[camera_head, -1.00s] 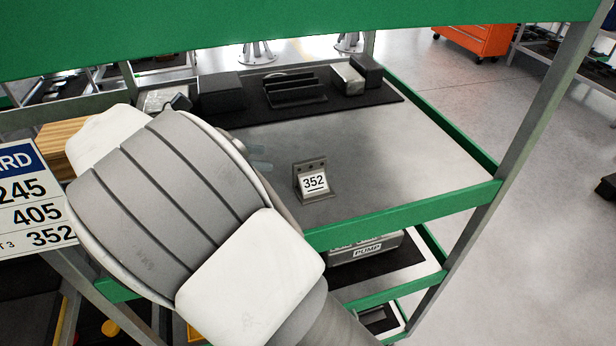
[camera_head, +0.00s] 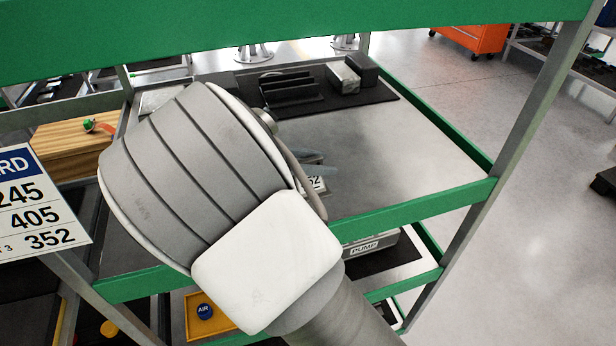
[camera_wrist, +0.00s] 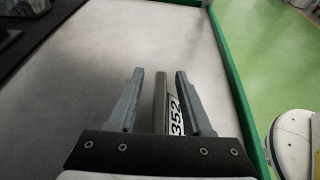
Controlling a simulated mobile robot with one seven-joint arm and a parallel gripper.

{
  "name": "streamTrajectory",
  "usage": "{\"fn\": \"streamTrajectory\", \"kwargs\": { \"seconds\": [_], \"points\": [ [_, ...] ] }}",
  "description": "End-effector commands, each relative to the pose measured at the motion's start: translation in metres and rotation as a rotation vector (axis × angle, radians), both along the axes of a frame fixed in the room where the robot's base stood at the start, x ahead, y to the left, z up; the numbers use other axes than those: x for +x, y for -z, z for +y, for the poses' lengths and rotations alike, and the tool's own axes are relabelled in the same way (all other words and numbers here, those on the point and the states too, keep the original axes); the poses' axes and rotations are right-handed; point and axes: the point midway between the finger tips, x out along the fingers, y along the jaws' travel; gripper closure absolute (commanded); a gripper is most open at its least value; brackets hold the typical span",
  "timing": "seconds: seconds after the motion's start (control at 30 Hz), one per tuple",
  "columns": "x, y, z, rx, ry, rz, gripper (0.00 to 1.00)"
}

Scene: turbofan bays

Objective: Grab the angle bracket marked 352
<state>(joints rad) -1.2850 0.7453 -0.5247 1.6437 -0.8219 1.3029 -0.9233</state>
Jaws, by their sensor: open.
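The angle bracket marked 352 (camera_wrist: 175,112) stands upright on the grey shelf (camera_wrist: 100,85). In the wrist view it is between the two open fingers of my gripper (camera_wrist: 158,100), with a gap to the left finger and the right finger close beside its numbered face. I cannot tell whether the right finger touches it. In the head view the bracket (camera_head: 318,183) is mostly hidden behind my arm and gripper (camera_head: 318,168); only the end of its label shows.
A black mat (camera_head: 375,95) with dark blocks and a slotted rack (camera_head: 290,88) lies at the shelf's back. A green rail (camera_head: 410,210) edges the shelf's front, and a green beam (camera_head: 300,35) crosses above. The shelf's right side is bare.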

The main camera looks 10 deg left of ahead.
Motion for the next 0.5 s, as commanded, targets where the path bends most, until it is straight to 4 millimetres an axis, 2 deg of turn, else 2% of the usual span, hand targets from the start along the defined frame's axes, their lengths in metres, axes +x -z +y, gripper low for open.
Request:
{"fn": "streamTrajectory", "kwargs": {
  "seconds": [0.23, 0.27, 0.5],
  "points": [
    [0.0011, 0.0012, -0.0017, 0.0, 0.0, 0.0, 0.5],
    [0.001, 0.0011, -0.0016, 0.0, 0.0, 0.0, 0.54],
    [0.0009, 0.001, -0.0013, 0.0, -0.001, 0.0, 0.97]
  ]
}}
